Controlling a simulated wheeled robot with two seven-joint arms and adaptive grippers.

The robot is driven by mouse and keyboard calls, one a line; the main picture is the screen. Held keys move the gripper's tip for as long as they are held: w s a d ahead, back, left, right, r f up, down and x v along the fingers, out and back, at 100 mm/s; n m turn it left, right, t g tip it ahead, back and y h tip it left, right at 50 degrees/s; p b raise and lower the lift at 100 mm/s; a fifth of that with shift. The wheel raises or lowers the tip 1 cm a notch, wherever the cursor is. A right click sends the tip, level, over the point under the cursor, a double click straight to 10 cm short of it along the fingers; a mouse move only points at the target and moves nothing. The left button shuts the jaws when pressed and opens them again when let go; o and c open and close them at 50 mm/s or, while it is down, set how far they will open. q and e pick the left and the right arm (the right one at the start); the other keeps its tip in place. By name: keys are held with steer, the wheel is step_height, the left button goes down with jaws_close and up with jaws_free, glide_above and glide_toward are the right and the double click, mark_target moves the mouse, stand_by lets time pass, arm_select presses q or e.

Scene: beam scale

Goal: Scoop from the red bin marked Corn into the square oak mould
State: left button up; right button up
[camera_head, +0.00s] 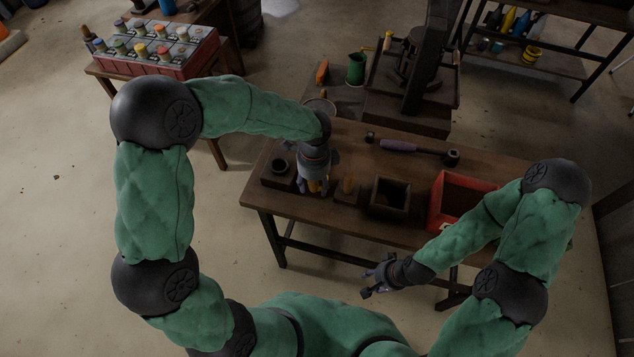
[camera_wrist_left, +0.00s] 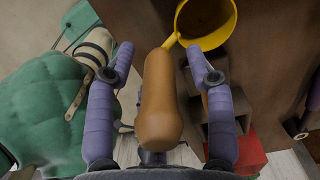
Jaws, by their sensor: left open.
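A scoop (camera_wrist_left: 207,22) with a yellow bowl and brown handle is in the left wrist view. Its handle lies between the spread purple fingers of my left gripper (camera_wrist_left: 163,72), with gaps on both sides. In the head view my left gripper (camera_head: 313,186) points down over the bench, partly hiding the yellow scoop (camera_head: 319,186). A dark, open square wooden box (camera_head: 390,210), seemingly the mould, stands to its right. The red bin (camera_head: 438,203) is farther right, partly behind my right arm; its marking is unreadable. My right gripper (camera_head: 367,282) appears open and empty before the bench.
A dark block with a round cup (camera_head: 279,172) and a small block with a tan piece (camera_head: 347,189) flank my left gripper on the bench (camera_head: 330,218). A purple-handled mallet (camera_head: 410,147) lies at the back. A dark machine (camera_head: 410,85) stands behind.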

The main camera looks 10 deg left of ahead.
arm_select(q)
jaws_close()
stand_by(0.3)
